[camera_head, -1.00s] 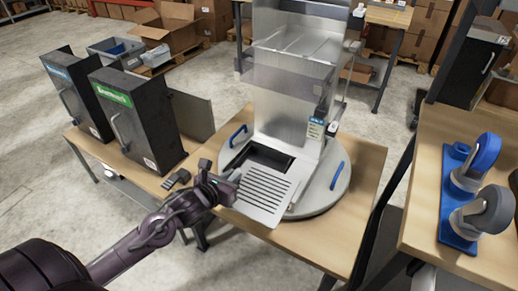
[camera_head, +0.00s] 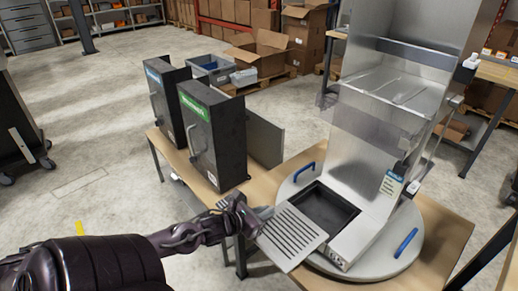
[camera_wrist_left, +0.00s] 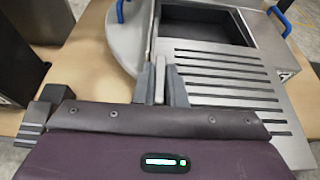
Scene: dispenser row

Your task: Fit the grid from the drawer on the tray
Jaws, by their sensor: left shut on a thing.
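The grid (camera_head: 291,236) is a light metal plate with a row of dark slots. My left gripper (camera_head: 257,222) is shut on its left edge, and the grid also shows in the left wrist view (camera_wrist_left: 222,75) to the right of the fingers (camera_wrist_left: 162,82). The tray (camera_head: 327,207) is a dark rectangular recess at the front of the steel dispenser (camera_head: 375,130). The grid lies over its front-left side, leaving much of the recess uncovered; I cannot tell whether they touch. In the left wrist view the tray (camera_wrist_left: 205,25) lies beyond the grid. My right gripper is out of view.
The dispenser stands on a round grey base (camera_head: 385,262) with blue handles. Two black cabinets, one with a blue label (camera_head: 165,100) and one with a green label (camera_head: 212,140), stand left on the wooden table.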

